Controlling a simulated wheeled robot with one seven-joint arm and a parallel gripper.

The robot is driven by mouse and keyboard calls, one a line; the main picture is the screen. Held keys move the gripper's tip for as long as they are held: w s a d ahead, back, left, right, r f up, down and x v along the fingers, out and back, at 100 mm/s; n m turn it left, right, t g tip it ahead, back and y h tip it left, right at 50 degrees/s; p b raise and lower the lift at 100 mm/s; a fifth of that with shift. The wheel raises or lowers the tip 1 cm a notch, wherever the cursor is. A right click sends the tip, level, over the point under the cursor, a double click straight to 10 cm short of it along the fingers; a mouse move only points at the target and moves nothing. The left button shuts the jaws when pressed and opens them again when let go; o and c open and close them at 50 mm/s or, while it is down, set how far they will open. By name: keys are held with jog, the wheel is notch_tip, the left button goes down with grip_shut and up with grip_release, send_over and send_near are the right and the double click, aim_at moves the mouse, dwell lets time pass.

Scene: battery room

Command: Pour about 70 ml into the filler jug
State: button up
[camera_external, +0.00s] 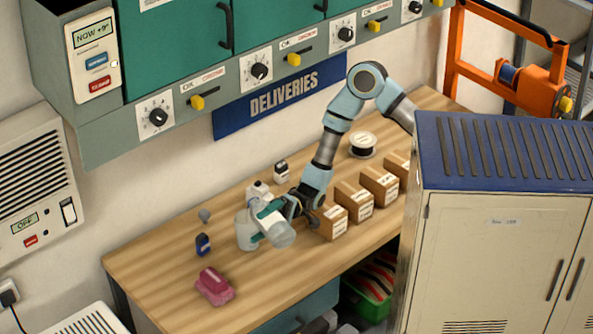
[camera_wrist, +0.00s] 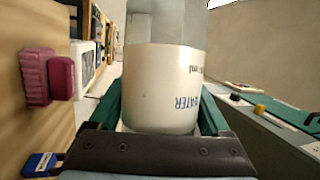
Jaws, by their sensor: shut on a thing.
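My gripper (camera_external: 272,216) is shut on a white container (camera_wrist: 160,85) marked "WATER", with green fingers on both sides of it. In the external view the held container (camera_external: 279,236) is tilted above the bench, its broad round end toward the lower right. A pale translucent jug (camera_external: 245,232) stands upright on the bench just left of and partly behind the held container. In the wrist view a grey translucent cylinder shows beyond the white one; I cannot tell whether it is part of the held container. No liquid stream is visible, and the levels cannot be read.
On the wooden bench (camera_external: 150,262) are a pink block (camera_external: 214,287), a blue padlock-like item (camera_external: 203,244) and a small black-and-white item (camera_external: 281,171). Cardboard boxes (camera_external: 359,203) stand right of my gripper, with a spool (camera_external: 362,145) behind. A cabinet (camera_external: 500,250) blocks the right front.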

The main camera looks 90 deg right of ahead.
jog(key=shift+s+r, duration=0.1)
jog(key=shift+s, duration=0.05)
dwell(0.8)
jog(key=f+n+b, duration=0.2)
jog(key=f+g+b, duration=0.1)
jog(key=b, duration=0.1)
jog(key=shift+s+a+f+n, duration=0.2)
jog(key=shift+a+f+n, duration=0.1)
jog(key=shift+a+n, duration=0.1)
jog(key=shift+r+n+h, duration=0.1)
jog(key=shift+n+h, duration=0.2)
jog(key=shift+s, duration=0.1)
jog(key=shift+f+n+g+b, duration=0.4)
jog(key=shift+f+n, duration=0.1)
jog(key=shift+n, duration=0.1)
jog(key=shift+d+f, duration=0.1)
dwell(0.6)
